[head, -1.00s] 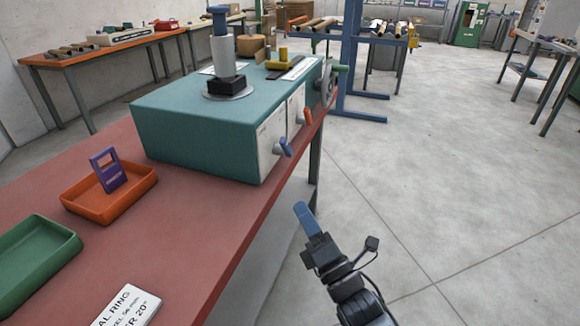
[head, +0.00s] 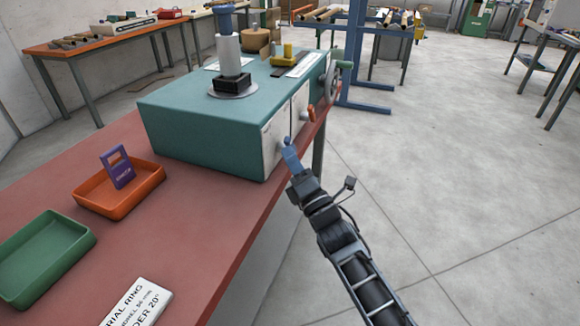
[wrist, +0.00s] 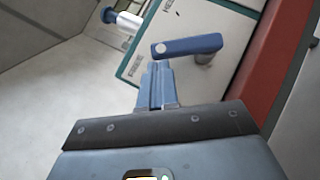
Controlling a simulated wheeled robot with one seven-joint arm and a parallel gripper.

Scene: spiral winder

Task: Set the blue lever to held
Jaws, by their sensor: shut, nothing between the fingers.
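The blue lever (wrist: 188,46) is on the white front panel of the teal machine (head: 205,130). In the wrist view its round free end points left and its pivot is at the right. Printed words are on the panel (wrist: 132,66); one by the lever's free end seems to read FREE, and another at the top edge is partly cut off. My gripper (wrist: 157,68) is shut and empty, with its blue fingertips right at the lever's free end; I cannot tell whether they touch. In the head view my gripper (head: 291,156) hides most of the lever.
An orange lever (head: 308,115) and a handwheel (head: 331,82) are farther along the same panel. The red bench (head: 200,215) holds an orange tray (head: 128,203) with a purple tag and a green tray (head: 45,258).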

